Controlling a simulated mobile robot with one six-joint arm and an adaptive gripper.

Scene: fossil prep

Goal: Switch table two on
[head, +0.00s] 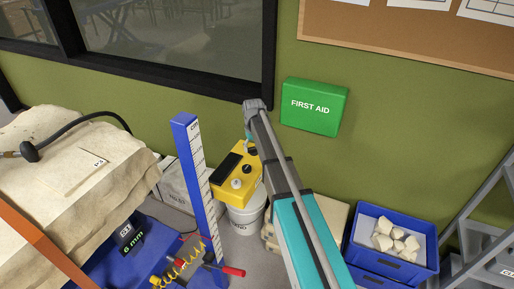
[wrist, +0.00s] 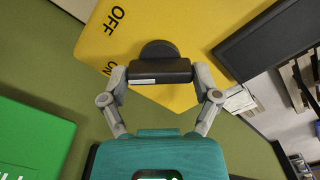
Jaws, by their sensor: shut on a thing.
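In the head view my arm hides most of my gripper.
A blue post (head: 194,170) with a scale stands left of the box, near a coiled yellow cable and red-handled tool. A white bucket (head: 246,216) is below the box. A green first aid box (head: 314,106) hangs on the wall. A blue crate (head: 425,255) holds pale rocks.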

